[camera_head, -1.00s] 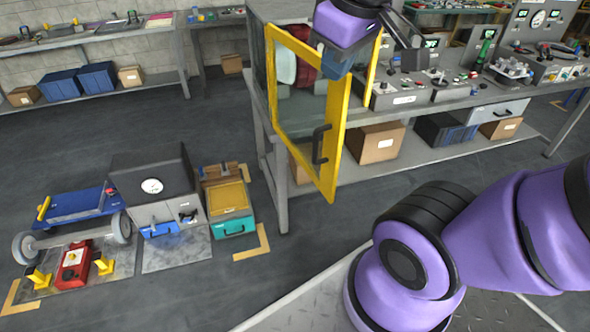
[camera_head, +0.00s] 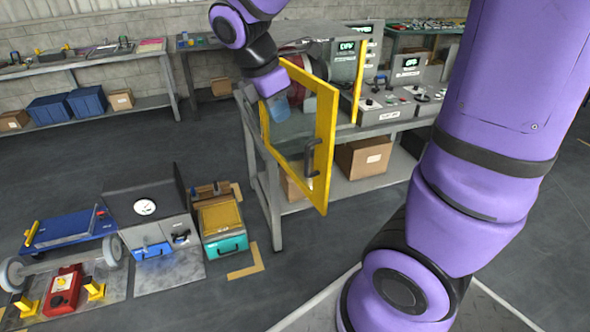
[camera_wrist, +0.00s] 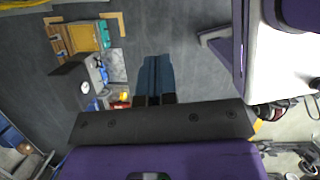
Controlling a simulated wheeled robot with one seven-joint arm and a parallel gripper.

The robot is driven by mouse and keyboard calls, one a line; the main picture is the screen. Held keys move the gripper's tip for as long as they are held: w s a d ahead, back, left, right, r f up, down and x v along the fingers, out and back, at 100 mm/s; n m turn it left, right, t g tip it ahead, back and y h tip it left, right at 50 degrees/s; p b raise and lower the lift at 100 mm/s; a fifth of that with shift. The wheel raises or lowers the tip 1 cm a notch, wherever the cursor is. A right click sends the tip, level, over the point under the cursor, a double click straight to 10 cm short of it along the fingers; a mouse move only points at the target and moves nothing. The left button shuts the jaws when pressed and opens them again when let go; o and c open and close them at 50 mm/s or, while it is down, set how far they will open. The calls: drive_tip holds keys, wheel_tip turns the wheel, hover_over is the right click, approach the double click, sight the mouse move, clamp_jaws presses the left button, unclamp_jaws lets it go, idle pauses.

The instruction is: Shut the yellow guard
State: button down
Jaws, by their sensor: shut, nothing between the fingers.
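The yellow guard (camera_head: 325,150) is a framed door with a see-through pane. It stands swung open at the front of the grey bench on the head view's middle. Its black handle (camera_head: 311,162) is on the frame's near, right side. My gripper (camera_head: 281,112) is at the guard's upper left, overlapping the frame's upper left corner in the picture. I cannot tell whether it touches the guard. It is apart from the handle. In the wrist view my gripper (camera_wrist: 155,62) shows its dark blue fingers together, empty, over the floor.
A grey tester (camera_head: 157,215), a teal case (camera_head: 224,244), a blue cart (camera_head: 70,230) and a red unit (camera_head: 64,290) stand on the floor at left. A cardboard box (camera_head: 364,158) is on the bench's lower shelf. Floor in front of the guard is clear.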

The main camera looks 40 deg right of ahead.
drive_tip(key=w+a+f+n+g+h, duration=0.1)
drive_tip(key=w+f+n+h, duration=0.2)
drive_tip(key=w+f+n, duration=0.35)
drive_tip(key=w+a+f+n+g+h, duration=0.1)
drive_tip(key=w+f+n+h, duration=0.15)
drive_tip(key=f+n, duration=0.65)
drive_tip(key=d+r+x, duration=0.1)
drive_tip(key=x, duration=1.2)
drive_tip(key=shift+s+r, duration=0.25)
drive_tip(key=shift+r, duration=0.05)
drive_tip(key=shift+d, duration=0.2)
